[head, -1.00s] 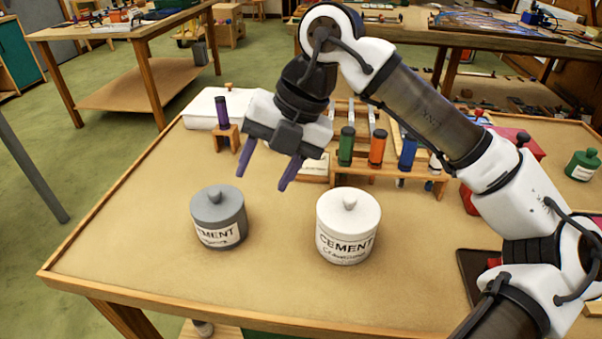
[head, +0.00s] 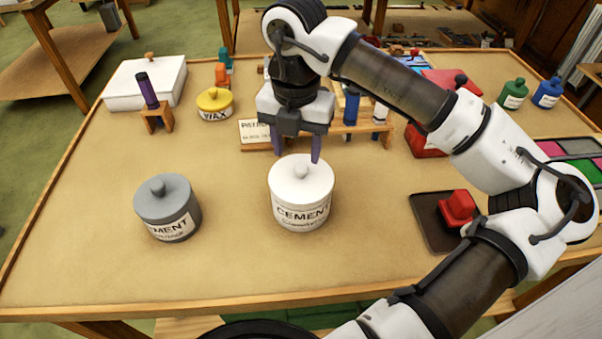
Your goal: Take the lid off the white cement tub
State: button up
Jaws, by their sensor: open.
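The white cement tub (head: 301,212) stands upright near the middle of the table. Its white lid (head: 284,177) with a round knob (head: 301,170) sits on top of it. My gripper (head: 296,158) points down, with its two purple fingers apart and nothing between them. It is at or just behind the lid in the picture, with the knob slightly below the fingertips. I cannot tell whether a finger touches the lid.
A grey cement tub (head: 168,212) with its lid on stands to the left. A yellow wax pot (head: 215,104), a purple tool on a wooden stand (head: 156,118) and a white box (head: 145,84) are behind. A dark tray with a red block (head: 458,207) lies right. The front table is clear.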

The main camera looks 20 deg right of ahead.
aim_at(301, 166)
jog(key=f+p, duration=0.1)
jog(key=f, duration=0.1)
jog(key=d+f+p, duration=0.1)
jog(key=f, duration=0.1)
jog(key=shift+f, duration=0.65)
jog(key=c, duration=1.1)
